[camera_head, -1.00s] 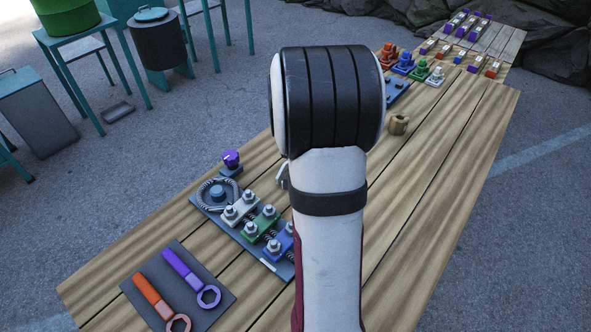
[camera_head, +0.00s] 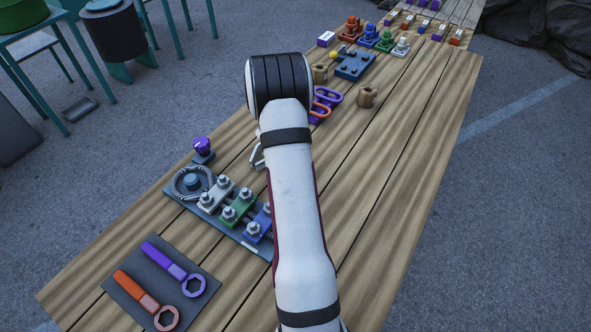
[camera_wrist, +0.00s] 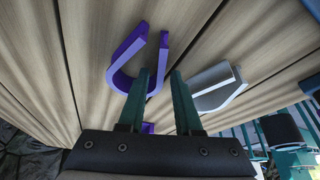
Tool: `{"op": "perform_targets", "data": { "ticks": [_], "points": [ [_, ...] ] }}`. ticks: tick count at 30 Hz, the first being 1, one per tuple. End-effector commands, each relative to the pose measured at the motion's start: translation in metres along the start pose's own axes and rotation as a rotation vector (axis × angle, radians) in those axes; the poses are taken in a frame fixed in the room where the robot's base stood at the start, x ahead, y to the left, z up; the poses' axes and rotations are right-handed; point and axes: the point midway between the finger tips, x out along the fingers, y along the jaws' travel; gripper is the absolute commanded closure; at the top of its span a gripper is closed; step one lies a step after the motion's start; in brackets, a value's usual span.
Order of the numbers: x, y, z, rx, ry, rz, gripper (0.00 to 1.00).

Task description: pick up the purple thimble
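In the wrist view a purple U-shaped piece (camera_wrist: 119,79), which looks like the purple thimble, lies on the planks just beyond my gripper (camera_wrist: 160,73). The two green fingers are apart. One leg of the U shows between the fingertips; I cannot tell whether it touches either finger. In the head view my arm hides my gripper's fingers, and I do not see this purple piece there.
A silver U-shaped piece (camera_wrist: 216,88) lies right beside the fingers in the wrist view.

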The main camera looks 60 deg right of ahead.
Motion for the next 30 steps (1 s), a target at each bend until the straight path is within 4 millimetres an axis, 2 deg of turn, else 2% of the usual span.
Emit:
{"op": "perform_targets", "data": {
  "ticks": [1,5,30],
  "points": [
    [-0.0001,0.0000,0.0000,0.000,0.000,0.000,0.78],
    [-0.0003,0.0000,0.0001,0.000,0.000,0.000,1.00],
    [-0.0006,0.0000,-0.0001,0.000,0.000,0.000,1.00]
  ]
}}
